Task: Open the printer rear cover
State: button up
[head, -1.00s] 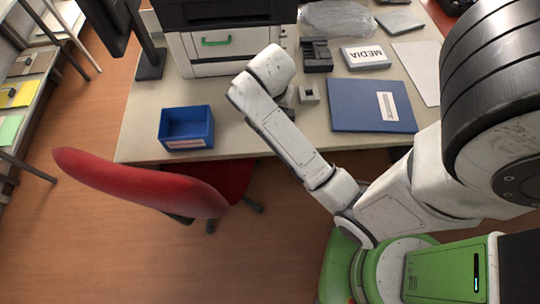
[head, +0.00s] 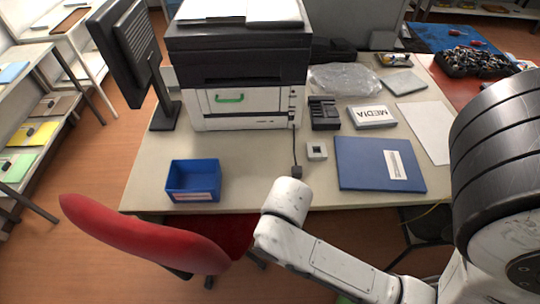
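The printer (head: 238,75) stands at the back left of the desk. It has a dark upper body and a white front with a green handle (head: 229,98) on a closed front panel. I cannot see a rear cover from here; the far side of the printer is hidden. My arm (head: 325,262) reaches across the lower part of the head view, and its bent end (head: 285,203) is at the desk's front edge, apart from the printer. The fingers of my gripper do not show.
A monitor (head: 137,50) stands left of the printer. A blue bin (head: 193,181), a blue folder (head: 378,164), a MEDIA box (head: 371,117) and a plastic bag (head: 345,79) lie on the desk (head: 250,160). A red chair (head: 145,238) stands in front. A cable hangs from the printer's right front.

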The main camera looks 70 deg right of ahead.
aim_at(241, 100)
jog(key=z, duration=1.25)
